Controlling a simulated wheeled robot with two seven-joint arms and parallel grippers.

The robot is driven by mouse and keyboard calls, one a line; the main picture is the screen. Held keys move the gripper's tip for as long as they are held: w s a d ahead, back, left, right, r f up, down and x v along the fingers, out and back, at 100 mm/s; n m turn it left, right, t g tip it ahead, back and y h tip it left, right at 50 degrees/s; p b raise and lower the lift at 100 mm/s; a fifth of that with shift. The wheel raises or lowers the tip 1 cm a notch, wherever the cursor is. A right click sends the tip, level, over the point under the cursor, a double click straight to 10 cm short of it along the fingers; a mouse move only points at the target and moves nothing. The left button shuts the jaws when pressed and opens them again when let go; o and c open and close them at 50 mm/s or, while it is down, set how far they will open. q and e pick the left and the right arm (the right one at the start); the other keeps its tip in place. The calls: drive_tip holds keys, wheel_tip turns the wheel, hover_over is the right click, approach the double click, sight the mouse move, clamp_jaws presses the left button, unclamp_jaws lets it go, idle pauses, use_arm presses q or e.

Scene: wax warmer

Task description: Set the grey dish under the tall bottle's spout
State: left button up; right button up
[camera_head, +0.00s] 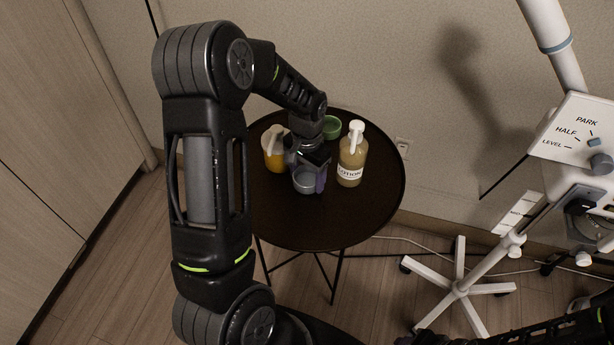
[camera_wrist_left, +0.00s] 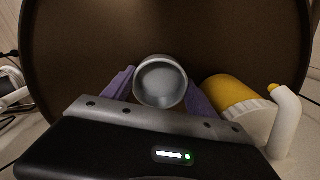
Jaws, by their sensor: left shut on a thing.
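The grey dish (camera_head: 304,183) is a small round cup, in front of the bottles on the round table. My left gripper (camera_head: 311,180), with purple fingers, is shut on it. In the left wrist view the dish (camera_wrist_left: 160,82) sits between the two fingers (camera_wrist_left: 160,90). I cannot tell whether it touches the table top. The tall bottle (camera_head: 351,160), tan with a white pump top and a "LOTION" label, stands upright to the right of the dish, apart from it. My right gripper is not in view.
A shorter yellow bottle (camera_head: 273,152) with a white pump stands left of the gripper; it also shows in the wrist view (camera_wrist_left: 233,92). A green dish (camera_head: 331,127) is at the back. The dark table (camera_head: 310,228) is clear in front. A white wheeled stand (camera_head: 461,289) is at right.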

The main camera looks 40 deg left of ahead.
sight(307, 182)
use_arm(q)
drive_tip(key=shift+f, duration=0.25)
drive_tip(key=shift+f, duration=0.2)
drive_tip(key=o, duration=1.4)
drive_tip(key=shift+o, duration=0.2)
drive_tip(key=shift+r, duration=0.15)
wheel_tip(307, 182, up, 12)
drive_tip(key=shift+p, duration=0.4)
drive_tip(key=shift+c, duration=0.6)
